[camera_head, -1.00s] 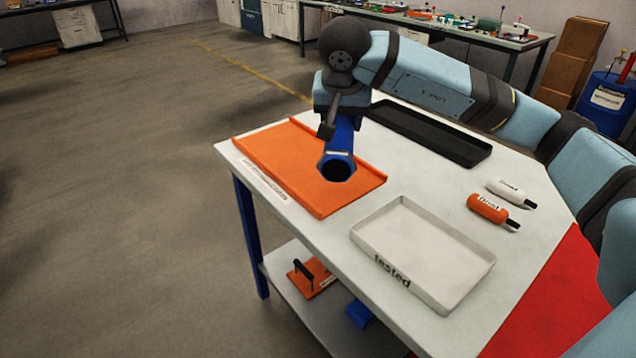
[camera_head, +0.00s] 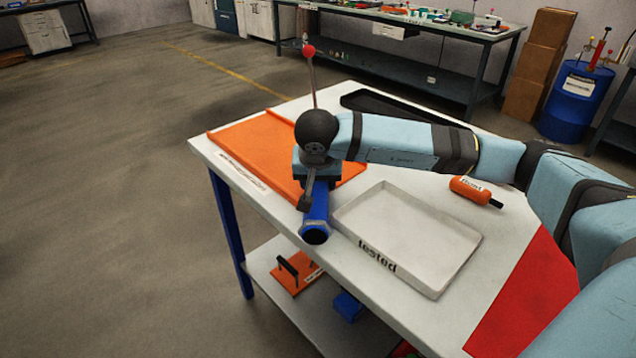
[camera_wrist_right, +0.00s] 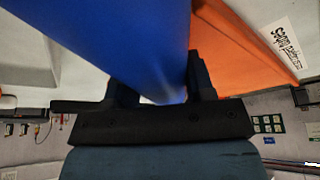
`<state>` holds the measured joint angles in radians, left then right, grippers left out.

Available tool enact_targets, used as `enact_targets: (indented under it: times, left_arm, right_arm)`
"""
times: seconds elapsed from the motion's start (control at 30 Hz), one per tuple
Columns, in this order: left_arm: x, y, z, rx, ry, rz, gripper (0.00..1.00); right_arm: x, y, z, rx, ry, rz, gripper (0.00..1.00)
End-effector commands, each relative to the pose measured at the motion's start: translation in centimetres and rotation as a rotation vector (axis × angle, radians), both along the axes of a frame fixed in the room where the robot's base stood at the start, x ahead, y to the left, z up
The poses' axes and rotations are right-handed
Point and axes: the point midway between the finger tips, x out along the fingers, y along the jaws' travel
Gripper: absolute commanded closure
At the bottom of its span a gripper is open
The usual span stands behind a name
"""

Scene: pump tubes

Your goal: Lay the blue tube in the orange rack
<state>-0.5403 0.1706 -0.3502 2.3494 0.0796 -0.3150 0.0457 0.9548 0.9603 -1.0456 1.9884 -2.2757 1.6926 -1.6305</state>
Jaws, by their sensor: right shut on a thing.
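The blue tube (camera_head: 317,205) shows below my right gripper (camera_head: 312,188), its dark open end toward the camera near the table's front edge. My right gripper is shut on the tube; in the right wrist view the blue tube (camera_wrist_right: 130,45) runs between the two black fingers (camera_wrist_right: 160,90). The orange rack (camera_head: 250,150) lies flat on the left part of the table, partly hidden by my right arm; its orange surface also shows in the right wrist view (camera_wrist_right: 235,40). The tube's open end is in front of the rack's near right corner. My left gripper is not in view.
A white tray marked "tested" (camera_head: 385,267) lies just right of the tube. A black tray (camera_head: 365,100) is partly hidden behind my arm. An orange bottle (camera_head: 470,188) lies farther right. A red area (camera_head: 535,290) covers the table's right front. An orange piece with a handle (camera_head: 290,277) is on the lower shelf.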

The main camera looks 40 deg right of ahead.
Motion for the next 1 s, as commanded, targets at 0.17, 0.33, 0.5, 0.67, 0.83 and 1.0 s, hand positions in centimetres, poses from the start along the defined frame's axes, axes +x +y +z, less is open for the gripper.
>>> enact_targets:
  times: [0.17, 0.33, 0.5, 0.67, 0.83, 1.0]
  left_arm:
    - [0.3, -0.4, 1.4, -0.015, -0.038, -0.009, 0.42]
    - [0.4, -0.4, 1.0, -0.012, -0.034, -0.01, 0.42]
    - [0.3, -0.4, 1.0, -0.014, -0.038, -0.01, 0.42]
    - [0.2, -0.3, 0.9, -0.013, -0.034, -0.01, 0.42]
    - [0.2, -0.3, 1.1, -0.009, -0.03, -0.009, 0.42]
    - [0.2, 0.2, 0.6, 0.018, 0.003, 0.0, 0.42]
  right_arm:
    - [0.1, 0.0, -0.2, 0.0, -0.004, 0.0, 0.85]
    - [0.0, 0.0, -0.4, 0.0, -0.002, 0.0, 0.85]
    - [0.0, 0.0, -0.5, 0.0, -0.001, 0.0, 0.26]
    - [0.0, 0.0, -0.5, -0.001, -0.002, 0.0, 0.25]
    - [0.0, 0.0, -0.2, 0.0, -0.002, 0.0, 0.25]
    - [-0.6, 0.5, 2.1, 0.0, -0.005, 0.002, 0.25]
